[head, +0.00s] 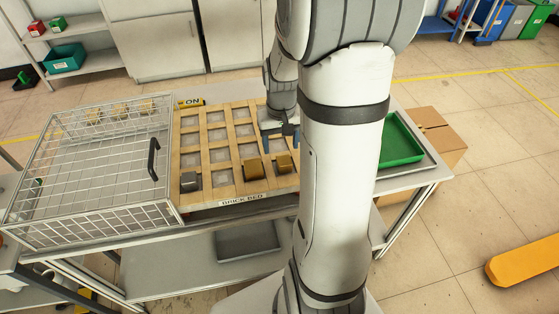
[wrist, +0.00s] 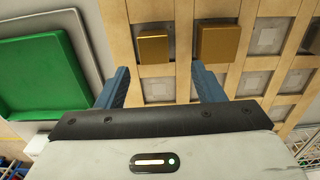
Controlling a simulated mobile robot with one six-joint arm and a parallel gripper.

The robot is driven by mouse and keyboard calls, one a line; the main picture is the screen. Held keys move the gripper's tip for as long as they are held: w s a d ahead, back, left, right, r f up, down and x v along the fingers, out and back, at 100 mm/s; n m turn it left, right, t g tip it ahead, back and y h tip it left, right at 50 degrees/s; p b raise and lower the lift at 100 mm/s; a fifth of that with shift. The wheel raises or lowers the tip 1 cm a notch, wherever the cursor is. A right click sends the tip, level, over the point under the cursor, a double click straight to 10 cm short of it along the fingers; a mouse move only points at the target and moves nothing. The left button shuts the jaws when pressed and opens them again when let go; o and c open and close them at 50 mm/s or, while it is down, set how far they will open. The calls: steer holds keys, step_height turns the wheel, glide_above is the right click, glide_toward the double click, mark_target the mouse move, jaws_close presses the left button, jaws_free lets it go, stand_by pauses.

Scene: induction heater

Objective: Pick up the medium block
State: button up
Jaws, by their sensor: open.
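Two gold blocks sit side by side in cells of the wooden grid of the brick bed. The right one in the head view (head: 284,163) looks slightly smaller than the left one (head: 252,169); in the wrist view they appear swapped, the smaller on the left (wrist: 153,48) and the larger on the right (wrist: 217,43). A grey block (head: 190,181) lies in the grid's front left cell. No label marks which block is medium. My gripper (head: 279,134) is open and empty above the grid, behind the right gold block. In the wrist view its blue fingers (wrist: 160,82) stand below the gold blocks, apart from them.
A wire cage (head: 90,213) with a black handle (head: 153,159) stands left of the brick bed (head: 215,134). A green tray (head: 402,142) lies to the right, also in the wrist view (wrist: 45,75). A cardboard box (head: 440,136) stands beyond it.

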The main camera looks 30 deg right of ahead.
mark_target(283, 159)
steer(key=f, duration=0.5)
steer(key=shift+s+d+f+p, duration=0.2)
steer(key=shift+d+f+p, duration=0.1)
jaws_close()
stand_by(0.4)
